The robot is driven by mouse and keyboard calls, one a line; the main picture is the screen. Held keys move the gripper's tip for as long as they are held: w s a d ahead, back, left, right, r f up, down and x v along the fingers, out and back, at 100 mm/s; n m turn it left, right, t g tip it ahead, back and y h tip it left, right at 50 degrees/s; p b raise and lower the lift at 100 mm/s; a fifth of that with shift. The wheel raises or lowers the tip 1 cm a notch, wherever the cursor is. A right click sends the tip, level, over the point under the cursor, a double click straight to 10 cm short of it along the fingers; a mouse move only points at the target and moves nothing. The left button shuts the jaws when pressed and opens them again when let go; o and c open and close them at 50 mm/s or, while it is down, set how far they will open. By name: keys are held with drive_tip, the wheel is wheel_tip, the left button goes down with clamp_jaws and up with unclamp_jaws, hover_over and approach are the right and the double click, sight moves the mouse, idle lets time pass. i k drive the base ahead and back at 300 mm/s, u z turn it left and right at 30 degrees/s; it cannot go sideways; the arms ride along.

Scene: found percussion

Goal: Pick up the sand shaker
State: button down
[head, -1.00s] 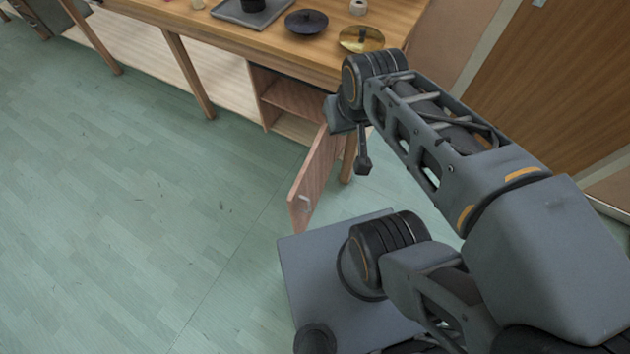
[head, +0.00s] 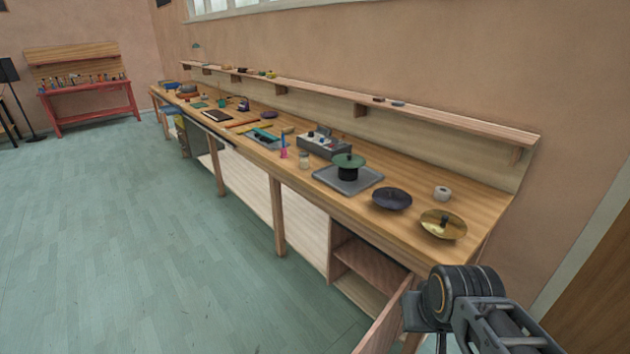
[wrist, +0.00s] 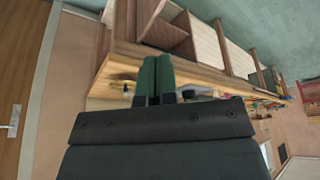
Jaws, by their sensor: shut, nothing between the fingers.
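I cannot make out the sand shaker for certain. A small pale jar (head: 304,160) stands on the workbench in the head view, left of the grey pad with the green disc, and may be it; its contents are too small to tell. My gripper (wrist: 156,80) shows in the wrist view with its two green fingers together and nothing between them. It is apart from the jar, near the bench's right end. In the head view my arm is at the lower right and the fingertips cannot be seen.
The long workbench (head: 330,190) carries a dark cymbal (head: 392,199), a brass cymbal (head: 443,225), a white roll (head: 441,193), a pink bottle (head: 283,147) and a grey box (head: 325,143). A cabinet door (head: 385,325) hangs open below. Floor (head: 130,230) at left is clear.

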sight(304, 156)
drive_tip(key=u, duration=0.55)
drive_tip(key=k, duration=1.25)
drive_tip(key=u, duration=0.9)
drive_tip(key=i, duration=1.35)
drive_tip(key=u, duration=0.2)
drive_tip(key=i, duration=2.3)
drive_tip(key=z, duration=0.25)
drive_tip(key=i, duration=1.75)
drive_tip(key=z, duration=1.3)
drive_tip(key=i, duration=0.95)
drive_tip(key=z, duration=1.65)
drive_tip(key=i, duration=0.65)
drive_tip(key=z, duration=0.3)
